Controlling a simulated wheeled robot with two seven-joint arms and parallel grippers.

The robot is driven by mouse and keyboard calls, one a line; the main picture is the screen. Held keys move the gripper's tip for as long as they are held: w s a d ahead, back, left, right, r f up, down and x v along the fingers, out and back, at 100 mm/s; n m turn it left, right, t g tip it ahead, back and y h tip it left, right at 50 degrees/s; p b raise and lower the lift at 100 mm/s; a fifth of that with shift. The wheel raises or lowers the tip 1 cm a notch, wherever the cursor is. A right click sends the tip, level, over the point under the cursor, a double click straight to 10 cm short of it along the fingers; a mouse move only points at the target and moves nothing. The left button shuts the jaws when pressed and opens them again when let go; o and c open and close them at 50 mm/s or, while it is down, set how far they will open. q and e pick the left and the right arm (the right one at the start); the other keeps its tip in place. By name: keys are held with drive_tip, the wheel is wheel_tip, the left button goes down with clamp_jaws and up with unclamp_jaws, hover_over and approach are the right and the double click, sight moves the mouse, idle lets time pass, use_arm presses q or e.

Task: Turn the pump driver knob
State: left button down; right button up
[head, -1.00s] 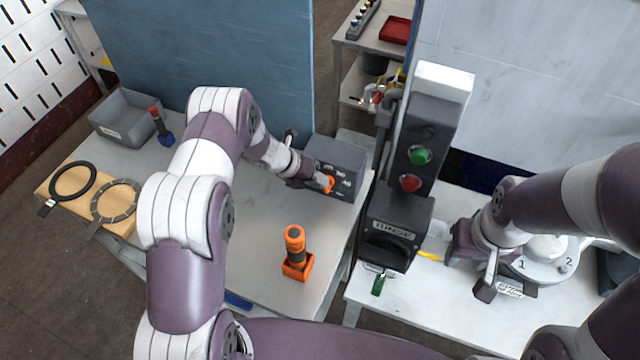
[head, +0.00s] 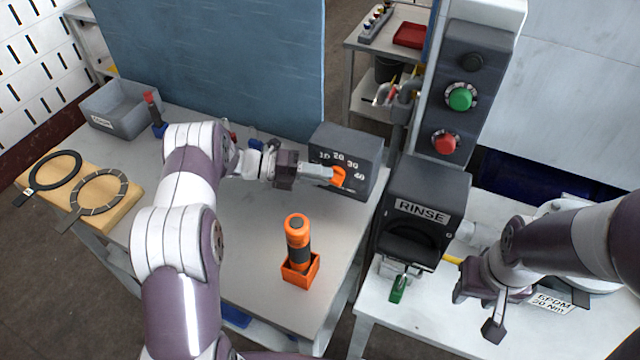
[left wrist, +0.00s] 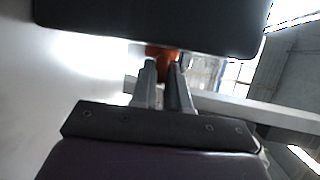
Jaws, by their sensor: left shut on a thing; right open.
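The pump driver is a dark grey box (head: 362,150) at the right rear of the left table, with white numbers on its front face. Its orange knob (head: 339,177) sits on that face. My left gripper (head: 328,174) comes in from the left and is shut on the knob. In the left wrist view the fingers (left wrist: 163,78) reach the orange knob (left wrist: 160,52) under the dark box (left wrist: 150,22). My right gripper (head: 478,310) is open and empty over the right table, beside the RINSE unit.
An orange and black tool stands in an orange holder (head: 300,278) in front of the box. The RINSE unit (head: 432,190) and a column with a green button (head: 460,98) and a red button (head: 444,143) stand right. A grey bin (head: 118,108) and ring board (head: 110,212) are left.

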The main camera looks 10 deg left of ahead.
use_arm(q)
drive_tip(key=shift+f+h+b, duration=0.15)
drive_tip(key=shift+h+b, duration=0.15)
drive_tip(key=shift+b, duration=0.15)
drive_tip(key=c, duration=1.1)
unclamp_jaws()
drive_tip(key=shift+a, duration=0.1)
drive_tip(key=b+v, duration=0.3)
drive_tip(key=v, duration=0.9)
drive_tip(key=shift+a, duration=0.25)
drive_tip(key=shift+f, duration=0.1)
